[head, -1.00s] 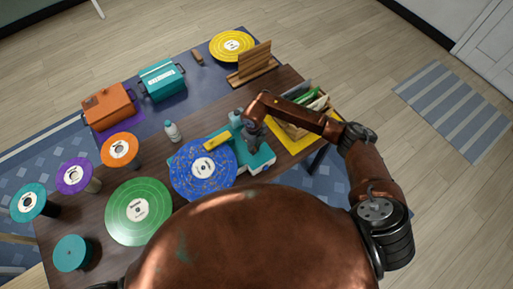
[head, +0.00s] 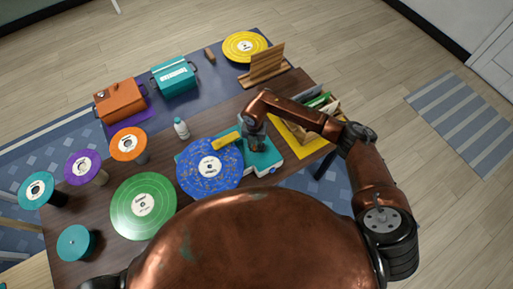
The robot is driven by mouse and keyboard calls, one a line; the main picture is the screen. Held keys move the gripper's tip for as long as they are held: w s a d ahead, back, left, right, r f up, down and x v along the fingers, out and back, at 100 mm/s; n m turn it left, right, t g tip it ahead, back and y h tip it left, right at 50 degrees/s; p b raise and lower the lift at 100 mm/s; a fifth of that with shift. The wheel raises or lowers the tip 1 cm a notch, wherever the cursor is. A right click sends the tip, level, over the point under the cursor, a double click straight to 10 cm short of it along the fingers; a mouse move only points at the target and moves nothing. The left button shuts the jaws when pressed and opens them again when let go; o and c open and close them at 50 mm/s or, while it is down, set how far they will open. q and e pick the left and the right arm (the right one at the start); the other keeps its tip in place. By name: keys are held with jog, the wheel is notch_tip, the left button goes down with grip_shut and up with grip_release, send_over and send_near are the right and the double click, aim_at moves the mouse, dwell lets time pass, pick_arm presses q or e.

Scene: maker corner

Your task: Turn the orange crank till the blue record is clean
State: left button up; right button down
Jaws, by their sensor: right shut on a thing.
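The blue record (head: 198,180) lies flat on a teal machine (head: 268,162) in the middle of the table. Light specks show on its blue face around the white label. A yellow bar (head: 226,140) reaches over the record's upper edge. My right gripper (head: 257,146) points down at the machine, just right of the record, and is shut. The orange crank is hidden beneath the gripper, so its angle cannot be seen. My left gripper is out of view.
A green record (head: 143,232) lies left of the blue one. A white bottle (head: 181,128) stands behind it. Several records on stands, an orange box (head: 120,100) and a teal box (head: 174,77) fill the left and back. A yellow-edged crate (head: 318,143) is right of the machine.

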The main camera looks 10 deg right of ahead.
jog(key=m, duration=0.2)
jog(key=w+m, duration=0.1)
jog(key=shift+w+a+r+m, duration=0.1)
jog(key=shift+w+a+m, duration=0.1)
jog(key=shift+m, duration=0.2)
jog(key=m, duration=0.1)
jog(key=w+m+p, duration=0.1)
jog(key=shift+m, duration=0.3)
jog(key=m, duration=0.1)
jog(key=w+m+p, duration=0.1)
jog(key=m, duration=0.1)
jog(key=shift+d, duration=0.2)
jog(key=shift+w+d+m+p, duration=0.15)
jog(key=shift+w+m+p, duration=0.1)
jog(key=shift+m, duration=0.45)
jog(key=shift+w+d+m+p, duration=0.1)
jog(key=shift+m+p, duration=0.15)
jog(key=shift+m, duration=0.45)
jog(key=c, duration=1.9)
grip_release()
